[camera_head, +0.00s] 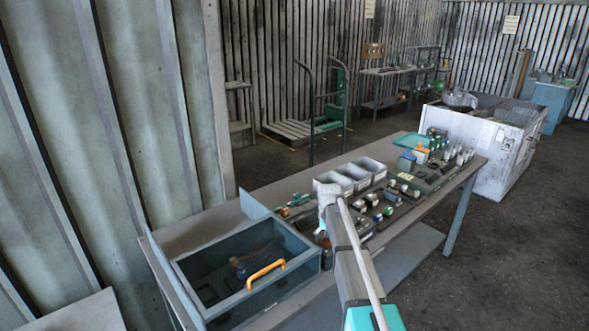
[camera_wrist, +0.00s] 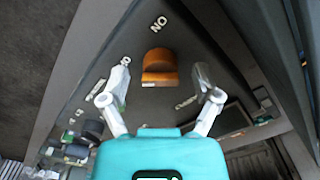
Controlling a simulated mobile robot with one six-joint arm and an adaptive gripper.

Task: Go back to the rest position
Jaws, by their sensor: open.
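My gripper (camera_wrist: 161,82) shows in the wrist view with its two pale fingers spread wide and nothing held between them. Beyond the fingertips, an orange rounded part (camera_wrist: 159,68) stands on a dark board (camera_wrist: 150,105) with white lettering, including "NO". The gap from the fingers to the orange part cannot be told. In the head view my arm reaches from the bottom over the workbench (camera_head: 190,232). My gripper cannot be made out clearly there.
A box with a clear lid and an orange handle (camera_head: 266,273) sits at the bench's near left end. Grey bins (camera_head: 352,175) and several small parts stand farther along. A white crate (camera_head: 500,150) stands behind the bench. Floor on the right (camera_head: 530,250) is clear.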

